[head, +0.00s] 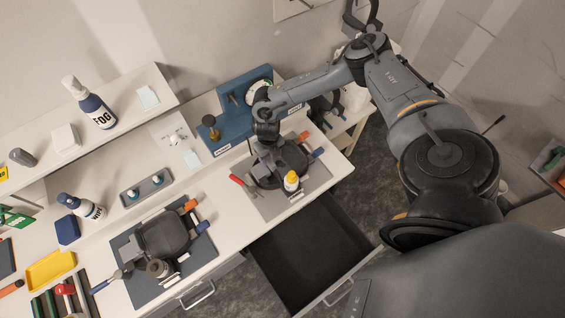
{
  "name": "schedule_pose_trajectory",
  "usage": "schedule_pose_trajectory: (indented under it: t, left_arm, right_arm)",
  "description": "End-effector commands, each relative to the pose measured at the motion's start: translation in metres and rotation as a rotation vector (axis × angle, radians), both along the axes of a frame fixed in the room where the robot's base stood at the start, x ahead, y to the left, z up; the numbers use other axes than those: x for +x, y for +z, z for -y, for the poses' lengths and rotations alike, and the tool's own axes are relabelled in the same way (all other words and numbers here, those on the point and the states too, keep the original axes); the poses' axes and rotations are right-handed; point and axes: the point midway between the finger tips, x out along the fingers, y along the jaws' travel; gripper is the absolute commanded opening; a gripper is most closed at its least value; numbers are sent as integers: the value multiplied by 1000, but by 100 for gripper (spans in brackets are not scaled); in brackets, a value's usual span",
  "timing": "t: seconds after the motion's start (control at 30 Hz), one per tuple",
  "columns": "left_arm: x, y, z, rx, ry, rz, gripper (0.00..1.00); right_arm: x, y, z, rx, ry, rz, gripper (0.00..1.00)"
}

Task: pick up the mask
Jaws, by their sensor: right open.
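I cannot make out for certain which thing is the mask. A white rounded object (354,98) on the stand at the right is partly hidden by my arm and too small to name. My right gripper (270,163) points down over the dark tray-like object (291,155) on the right grey mat (318,180). It is open; whether it touches the object is unclear. A red-handled tool (241,184) and a yellow-capped bottle (291,182) are close beside it. My left gripper is not in view.
An open, empty-looking drawer (310,250) juts out below the bench. A blue fixture (234,118) stands behind the gripper. A second dark tray-like object (163,234) lies on the left mat (202,250). FOG bottle (97,106) and yellow tray (50,269) are further left.

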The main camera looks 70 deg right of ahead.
Motion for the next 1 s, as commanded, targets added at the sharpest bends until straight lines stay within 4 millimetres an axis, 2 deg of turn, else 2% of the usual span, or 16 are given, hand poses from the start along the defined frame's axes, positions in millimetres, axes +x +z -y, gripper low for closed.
schedule_pose_trajectory:
  t: [0.2, 0.47, 0.57, 0.83, 1.0]
  left_arm:
    - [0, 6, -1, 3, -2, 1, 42]
    - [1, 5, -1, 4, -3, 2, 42]
    - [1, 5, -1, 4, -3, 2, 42]
    - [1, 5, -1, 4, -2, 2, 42]
    - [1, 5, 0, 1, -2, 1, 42]
  right_arm:
    - [-1, -20, -1, 1, -1, -2, 53]
    - [0, -23, 0, 1, -1, 0, 53]
    - [0, -23, 0, 1, -1, 0, 41]
    - [0, -23, 0, 1, -1, -1, 0]
    - [0, -22, 0, 1, -1, -1, 0]
